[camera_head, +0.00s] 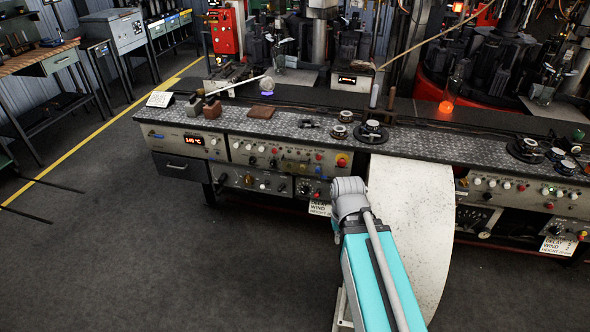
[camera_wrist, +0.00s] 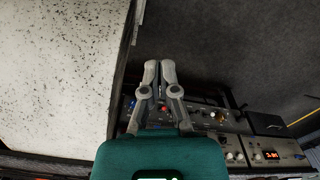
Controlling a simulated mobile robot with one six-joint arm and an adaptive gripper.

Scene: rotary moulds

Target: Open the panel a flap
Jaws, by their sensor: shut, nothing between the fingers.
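The control panel with a red lit display (camera_head: 190,140) is at the left end of the bench. A dark flap with a handle (camera_head: 180,168) is under it and looks closed. I cannot tell for certain that this is the panel a flap. In the wrist view a dark flap (camera_wrist: 268,124) shows at right, beside the panel with the lit display (camera_wrist: 265,156). My gripper (camera_wrist: 159,72) is shut and empty, its fingers in front of a panel with knobs and a red button. The flap is well to the side of the fingers. In the head view my own arm hides the gripper.
A large pale speckled curved sheet (camera_head: 412,230) hangs from the bench right beside my arm; it fills the left of the wrist view (camera_wrist: 60,70). Pots and small blocks stand on the speckled bench top (camera_head: 300,125). The floor (camera_head: 120,250) at left is clear.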

